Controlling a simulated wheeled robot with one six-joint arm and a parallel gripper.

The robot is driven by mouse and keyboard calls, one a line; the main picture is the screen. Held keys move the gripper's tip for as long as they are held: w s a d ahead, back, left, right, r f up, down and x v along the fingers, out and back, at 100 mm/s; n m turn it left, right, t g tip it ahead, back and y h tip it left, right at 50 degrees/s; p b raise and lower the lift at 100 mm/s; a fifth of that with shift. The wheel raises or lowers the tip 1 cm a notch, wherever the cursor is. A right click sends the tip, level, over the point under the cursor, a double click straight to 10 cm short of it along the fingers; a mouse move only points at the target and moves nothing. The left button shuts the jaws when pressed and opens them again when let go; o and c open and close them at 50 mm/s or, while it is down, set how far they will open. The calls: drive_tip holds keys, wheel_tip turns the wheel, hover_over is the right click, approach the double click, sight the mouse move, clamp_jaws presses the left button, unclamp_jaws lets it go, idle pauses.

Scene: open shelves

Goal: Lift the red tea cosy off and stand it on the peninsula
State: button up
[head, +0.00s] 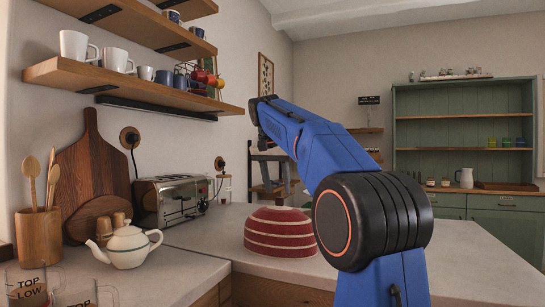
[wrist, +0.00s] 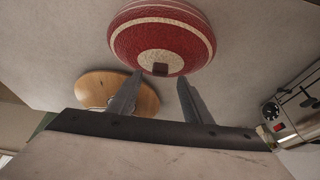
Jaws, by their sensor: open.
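The red tea cosy (head: 282,234) is a dome with cream stripes. It sits on the pale worktop of the peninsula (head: 455,265) in the head view, and what is under it is hidden. In the wrist view the cosy (wrist: 187,50) shows its cream rings and a small dark tab (wrist: 160,69) at the centre. My gripper (wrist: 160,88) is open and empty, its two fingers pointing at the cosy with the tab between their lines. In the head view my gripper (head: 273,188) is above the cosy, partly hidden by my blue arm.
A white teapot (head: 128,246), toaster (head: 172,201), utensil pot (head: 39,234) and clear jugs (head: 30,290) stand left of the cosy. A round wooden thing (wrist: 148,101) lies near the left finger in the wrist view. Shelves with mugs (head: 130,85) hang above. The worktop's right side is clear.

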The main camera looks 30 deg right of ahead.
drive_tip(key=v, duration=1.4)
drive_tip(key=shift+s, duration=0.15)
drive_tip(key=s+a+f+n+y, duration=0.1)
drive_tip(key=s+a+f+n, duration=0.2)
drive_tip(key=s+f, duration=0.8)
drive_tip(key=s+a+f+n+t+y, duration=0.1)
drive_tip(key=s+a+f+n, duration=0.3)
drive_tip(key=s+f, duration=0.8)
drive_tip(key=s+a+f+n+t+y, duration=0.1)
drive_tip(key=s+a+f+n, duration=0.2)
drive_tip(key=s+f, duration=0.9)
wheel_tip(320, 180, down, 15)
drive_tip(key=a, duration=0.2)
drive_tip(key=shift+a+f+y, duration=0.2)
drive_tip(key=shift+a+y, duration=0.1)
drive_tip(key=shift+a, duration=0.05)
